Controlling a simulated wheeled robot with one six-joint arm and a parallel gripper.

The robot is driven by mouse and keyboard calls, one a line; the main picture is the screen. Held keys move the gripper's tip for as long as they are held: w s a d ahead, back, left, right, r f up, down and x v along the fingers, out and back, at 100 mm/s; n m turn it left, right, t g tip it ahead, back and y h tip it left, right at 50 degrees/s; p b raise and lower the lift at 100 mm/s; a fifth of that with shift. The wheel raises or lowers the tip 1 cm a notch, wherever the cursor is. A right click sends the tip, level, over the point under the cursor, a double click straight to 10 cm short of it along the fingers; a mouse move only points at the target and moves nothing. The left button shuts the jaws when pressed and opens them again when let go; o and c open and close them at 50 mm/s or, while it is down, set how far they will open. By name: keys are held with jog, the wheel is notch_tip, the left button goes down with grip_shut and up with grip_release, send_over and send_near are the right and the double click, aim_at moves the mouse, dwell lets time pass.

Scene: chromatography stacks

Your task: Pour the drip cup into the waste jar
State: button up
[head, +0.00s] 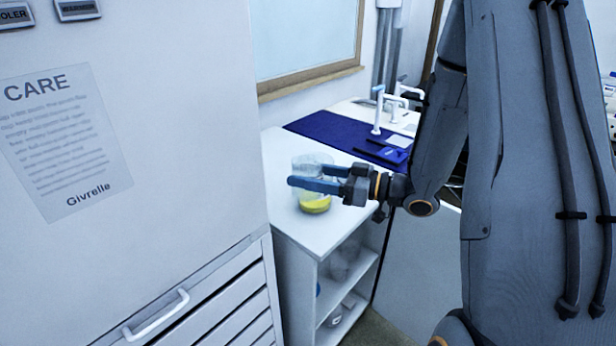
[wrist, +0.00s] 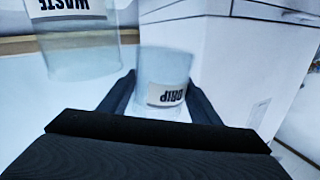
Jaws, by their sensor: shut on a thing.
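The drip cup (wrist: 165,75), a small clear cup with a DRIP label, sits between my gripper's (wrist: 160,100) two fingers in the wrist view. My gripper (head: 320,184) is shut on it. The waste jar (wrist: 75,40), larger and clear with a WASTE label, stands to the left of the cup in the wrist view, apart from it. Both labels read upside down there. In the head view clear glass shows around my fingers, with yellow contents (head: 315,204) low down, which look to be in the waste jar. The cup cannot be told apart there. I see no liquid in it.
The white counter (head: 290,220) has open shelves below. A blue mat (head: 325,125) lies farther back, near white taps (head: 377,110). A large white cabinet (head: 140,130) with a CARE notice stands close on the left. Bare counter lies in front of the glassware.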

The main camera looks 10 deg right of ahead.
aim_at(311, 157)
jog(key=shift+r+p, duration=0.45)
jog(key=shift+r, duration=0.25)
jog(key=shift+w+r+m, duration=0.1)
jog(key=shift+w+m, duration=0.05)
jog(key=shift+m, duration=0.15)
jog(key=shift+w+d+r+m+p, duration=0.3)
jog(key=shift+w+m+p, duration=0.25)
jog(key=shift+m, duration=0.35)
jog(key=shift+d, duration=0.1)
jog(key=shift+w+d+r+m+p, duration=0.15)
jog(key=shift+w+m+p, duration=0.25)
jog(key=shift+p, duration=0.65)
jog(key=shift+s+r+m+g+p, duration=0.1)
jog(key=shift+r+m+g+p, duration=0.3)
jog(key=shift+m+p, duration=1.4)
jog(key=shift+d+r+m+g+p, duration=0.1)
jog(key=shift+m+g+p, duration=0.2)
jog(key=shift+m+p, duration=1.1)
jog(key=shift+w+n+p, duration=0.2)
jog(key=shift+n+p, duration=0.25)
jog(key=shift+n, duration=0.05)
